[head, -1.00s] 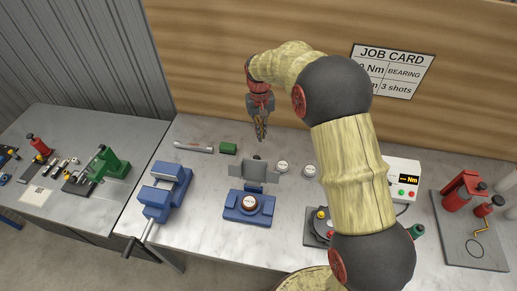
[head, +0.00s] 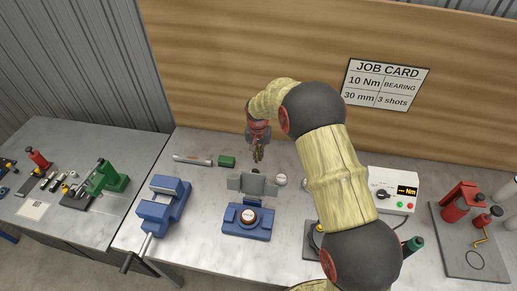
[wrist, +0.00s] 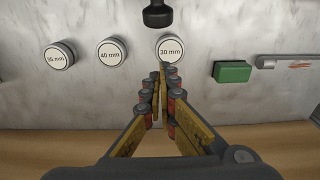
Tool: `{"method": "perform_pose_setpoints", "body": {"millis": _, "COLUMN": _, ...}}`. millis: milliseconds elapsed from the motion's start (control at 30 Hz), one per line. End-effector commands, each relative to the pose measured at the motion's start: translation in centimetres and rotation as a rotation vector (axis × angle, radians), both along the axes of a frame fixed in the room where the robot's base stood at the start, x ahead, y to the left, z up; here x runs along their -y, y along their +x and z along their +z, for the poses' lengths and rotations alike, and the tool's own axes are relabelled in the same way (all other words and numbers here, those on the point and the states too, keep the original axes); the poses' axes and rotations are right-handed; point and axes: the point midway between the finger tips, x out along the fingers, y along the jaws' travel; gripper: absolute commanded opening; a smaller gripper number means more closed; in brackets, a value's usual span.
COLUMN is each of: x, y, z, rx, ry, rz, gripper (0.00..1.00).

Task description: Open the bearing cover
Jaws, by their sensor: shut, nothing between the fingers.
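The bearing fixture is a blue block (head: 247,221) with a round, pale-topped bearing (head: 248,215) exposed in its middle. A grey plate that looks like its cover (head: 252,186) stands up behind the bearing, raised off it. My gripper (head: 258,156) is above and behind the plate, pointing down, apart from the fixture. In the wrist view my gripper (wrist: 160,72) has its fingertips together, with nothing held. A round piece marked 30 mm (wrist: 170,49) lies just beyond the tips. A black knob (wrist: 158,13) shows at the top edge; I cannot tell whether it belongs to the cover.
Pieces marked 40 mm (wrist: 111,52) and 35 mm (wrist: 60,55) lie alongside. A green block (head: 227,161) and a long tool (head: 192,159) lie left of my gripper. A blue vise (head: 164,205) is left; a meter box (head: 394,190) is right.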

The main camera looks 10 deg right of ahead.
Motion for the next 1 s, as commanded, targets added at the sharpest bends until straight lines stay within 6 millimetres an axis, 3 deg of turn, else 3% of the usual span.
{"method": "perform_pose_setpoints", "body": {"millis": 33, "x": 0.0, "y": 0.0, "z": -0.8, "rx": -0.002, "ry": 0.000, "rz": 0.000, "gripper": 0.00}}
{"method": "perform_pose_setpoints", "body": {"millis": 400, "x": -1.2, "y": -3.4, "z": 0.3, "rx": 0.000, "ry": 0.000, "rz": 0.001, "gripper": 0.00}}
{"method": "perform_pose_setpoints", "body": {"millis": 1000, "x": -1.5, "y": -4.1, "z": 0.7, "rx": 0.043, "ry": -0.018, "rz": 0.003, "gripper": 0.00}}
